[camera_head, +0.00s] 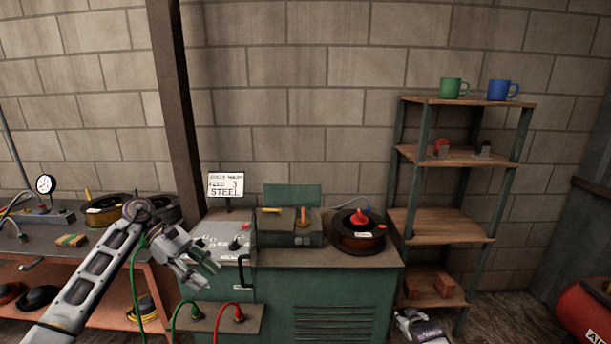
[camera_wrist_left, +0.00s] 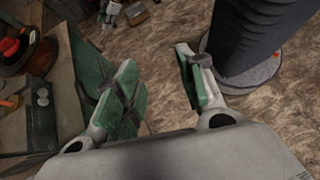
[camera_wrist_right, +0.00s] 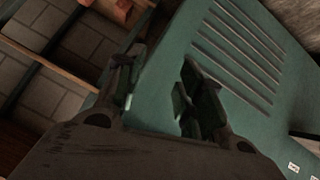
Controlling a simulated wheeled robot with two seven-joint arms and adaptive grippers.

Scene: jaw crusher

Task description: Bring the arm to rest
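My left arm reaches in from the lower left. Its gripper (camera_head: 205,270) hangs in front of the green cabinet's left part, close to the control panel (camera_head: 228,240). In the left wrist view the two green-padded fingers (camera_wrist_left: 160,90) are spread apart with nothing between them. My right gripper (camera_head: 418,326) is low at the bottom edge, between the cabinet and the shelf foot, partly cut off. In the right wrist view its fingers (camera_wrist_right: 160,95) stand apart, with the cabinet's vented green side behind them. I see nothing held there.
The green cabinet (camera_head: 325,285) carries a red-topped spool (camera_head: 358,240). Green and red cables plug into a ledge (camera_head: 255,318) at its front left. A bench (camera_head: 90,250) stands at the left, an open shelf (camera_head: 440,225) at the right. A red tank (camera_head: 590,310) is far right.

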